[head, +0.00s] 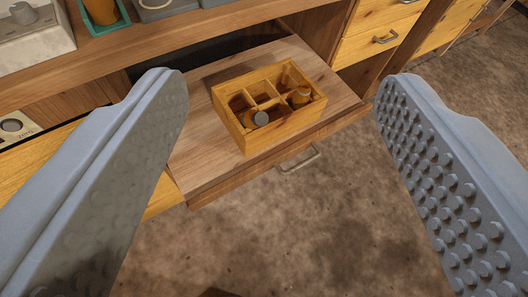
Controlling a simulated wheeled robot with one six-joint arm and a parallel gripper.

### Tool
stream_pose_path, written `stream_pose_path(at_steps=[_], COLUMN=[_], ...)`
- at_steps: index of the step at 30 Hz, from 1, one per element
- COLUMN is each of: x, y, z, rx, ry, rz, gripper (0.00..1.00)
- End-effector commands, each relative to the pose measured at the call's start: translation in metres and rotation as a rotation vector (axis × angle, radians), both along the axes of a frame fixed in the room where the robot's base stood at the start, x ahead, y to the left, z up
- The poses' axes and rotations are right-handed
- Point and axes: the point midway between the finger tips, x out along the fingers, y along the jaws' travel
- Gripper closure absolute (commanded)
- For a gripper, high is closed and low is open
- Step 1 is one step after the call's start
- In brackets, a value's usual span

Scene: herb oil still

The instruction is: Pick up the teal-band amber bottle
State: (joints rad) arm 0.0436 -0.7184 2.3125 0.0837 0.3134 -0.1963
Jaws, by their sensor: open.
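A yellow wooden crate (281,122) with compartments sits on a pulled-out wooden board or drawer top (205,162). Small amber bottles lie or lean inside it. One bottle with a grey cap (261,118) is in the near left part, and another bottle (299,97) is at the right. I cannot make out a teal band on any of them, and the crate walls hide their lower parts. My gripper (283,78) is open and empty. Its two grey studded fingers stand wide apart, left and right of the crate in the picture, with the crate beyond them.
A wooden counter (165,36) runs behind, with an orange-and-teal container (103,12) and grey equipment at its back left. Yellow drawers (365,45) with handles are at the upper right. A metal handle (298,160) sticks out below the board. The brown floor in front is clear.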

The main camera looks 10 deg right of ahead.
Motion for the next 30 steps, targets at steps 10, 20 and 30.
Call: stream_pose_path(at_steps=[10, 20, 30], x=[0.076, 0.134, 0.181], y=[-0.014, -0.025, -0.037], z=[-0.054, -0.111, -0.167], rx=[-0.077, -0.105, -0.086], ry=[0.32, 0.593, 0.809], rz=[0.077, 0.218, 0.408], gripper=[0.37, 0.37, 0.37])
